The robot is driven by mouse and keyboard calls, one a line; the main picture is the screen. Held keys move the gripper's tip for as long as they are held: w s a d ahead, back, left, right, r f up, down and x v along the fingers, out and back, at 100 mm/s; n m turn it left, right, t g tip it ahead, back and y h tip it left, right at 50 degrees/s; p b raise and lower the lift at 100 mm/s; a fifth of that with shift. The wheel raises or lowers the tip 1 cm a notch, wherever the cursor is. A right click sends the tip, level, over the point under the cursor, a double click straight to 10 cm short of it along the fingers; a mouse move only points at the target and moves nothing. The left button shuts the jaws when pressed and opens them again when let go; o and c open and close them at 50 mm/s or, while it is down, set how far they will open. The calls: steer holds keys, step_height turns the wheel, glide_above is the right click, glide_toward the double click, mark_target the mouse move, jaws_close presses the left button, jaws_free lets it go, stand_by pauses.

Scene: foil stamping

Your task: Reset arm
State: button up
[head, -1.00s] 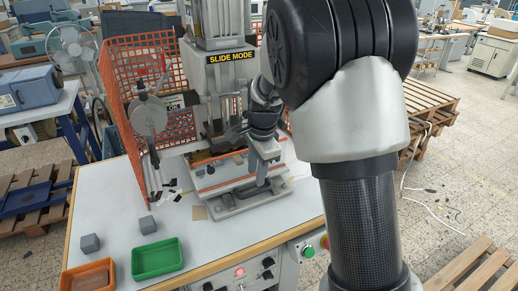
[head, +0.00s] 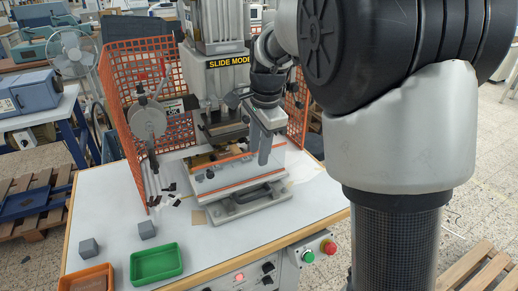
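My gripper (head: 264,148) hangs from my arm on the right, pointing down in front of the foil stamping machine (head: 215,75). It is seen from the side, so I cannot tell whether its fingers are apart; no held object shows. A green tray (head: 157,262) and an orange tray (head: 87,279) stand near the front left. The green tray looks empty.
An orange mesh guard (head: 128,85) rises around the machine's left and back. The front panel carries a green button (head: 308,256) and a red button (head: 328,247). Small dark scraps (head: 169,191) lie beside the slide. The front middle of the table is clear.

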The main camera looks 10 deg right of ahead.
steer(key=s+d+r+n+t, duration=0.25)
steer(key=s+r+n, duration=0.35)
steer(key=s, duration=0.7)
steer(key=s+d+f+n+t, duration=0.1)
steer(key=s+d+n, duration=0.1)
steer(key=s+n, duration=0.6)
steer(key=s, duration=0.4)
steer(key=shift+s+d+f+h, duration=0.15)
steer(key=shift+s+f+h, duration=0.1)
steer(key=shift+s+h, duration=0.15)
steer(key=shift+w, duration=0.1)
